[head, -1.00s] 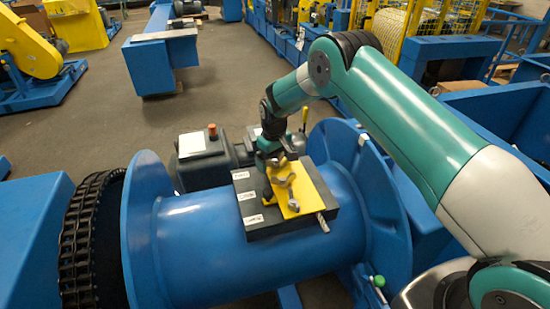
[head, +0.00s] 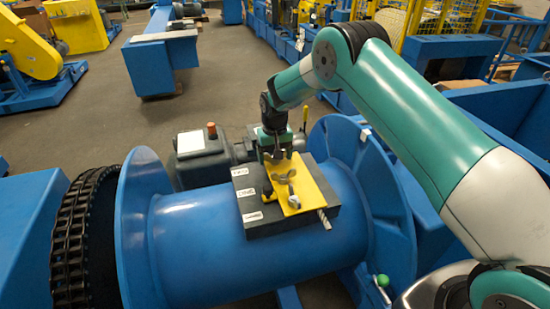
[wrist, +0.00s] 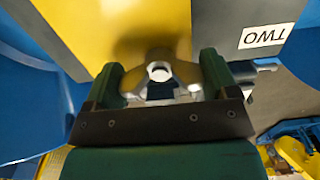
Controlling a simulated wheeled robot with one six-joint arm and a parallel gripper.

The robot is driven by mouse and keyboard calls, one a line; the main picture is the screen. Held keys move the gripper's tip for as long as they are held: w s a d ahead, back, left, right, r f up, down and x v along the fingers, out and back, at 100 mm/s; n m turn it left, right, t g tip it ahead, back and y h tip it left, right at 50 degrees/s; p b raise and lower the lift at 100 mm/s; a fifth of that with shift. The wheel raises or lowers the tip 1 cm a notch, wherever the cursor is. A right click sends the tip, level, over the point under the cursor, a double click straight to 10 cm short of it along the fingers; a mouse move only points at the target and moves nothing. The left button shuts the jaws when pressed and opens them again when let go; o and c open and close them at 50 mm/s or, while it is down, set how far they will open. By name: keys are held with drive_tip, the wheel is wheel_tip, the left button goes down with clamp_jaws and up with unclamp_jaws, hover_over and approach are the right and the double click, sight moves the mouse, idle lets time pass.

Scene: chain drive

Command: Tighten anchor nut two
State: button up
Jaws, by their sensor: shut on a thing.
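My gripper (head: 277,156) points down at the far part of a yellow plate (head: 316,186) on a dark block (head: 290,224). In the wrist view my gripper (wrist: 162,80) has its two green fingers on either side of a metal wing nut (wrist: 160,70), shut on its wings. The nut sits over the yellow plate. A label reading TWO (wrist: 264,36) shows upside down beside it. In the head view another wing nut (head: 293,201) stands on the nearer part of the plate, apart from the gripper. The held nut is partly hidden there.
The block rests on a blue drum (head: 200,235) with wide flanges. A black chain (head: 72,235) runs at the left. A grey motor housing (head: 203,165) with a red button stands behind. A small yellow and black item (head: 268,195) lies by the plate's left edge.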

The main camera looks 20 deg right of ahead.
drive_tip(key=o, duration=0.8)
drive_tip(key=shift+r, duration=0.15)
wheel_tip(320, 180, up, 17)
drive_tip(key=shift+r+b, duration=0.1)
drive_tip(key=shift+b, duration=1.1)
drive_tip(key=shift+r, duration=0.1)
drive_tip(key=s+a+r+n+y, duration=0.1)
drive_tip(key=s+a+r+n, duration=0.15)
drive_tip(key=s+r, duration=0.55)
drive_tip(key=s+n+y, duration=0.1)
drive_tip(key=s, duration=0.9)
drive_tip(key=s+a+n+y, duration=0.1)
drive_tip(key=s+n, duration=0.1)
drive_tip(key=s, duration=0.9)
drive_tip(key=s+a+f+n+y, duration=0.1)
drive_tip(key=s, duration=1)
drive_tip(key=shift+s+a+n, duration=0.1)
drive_tip(key=shift+a+n, duration=0.05)
drive_tip(key=shift+n, duration=0.2)
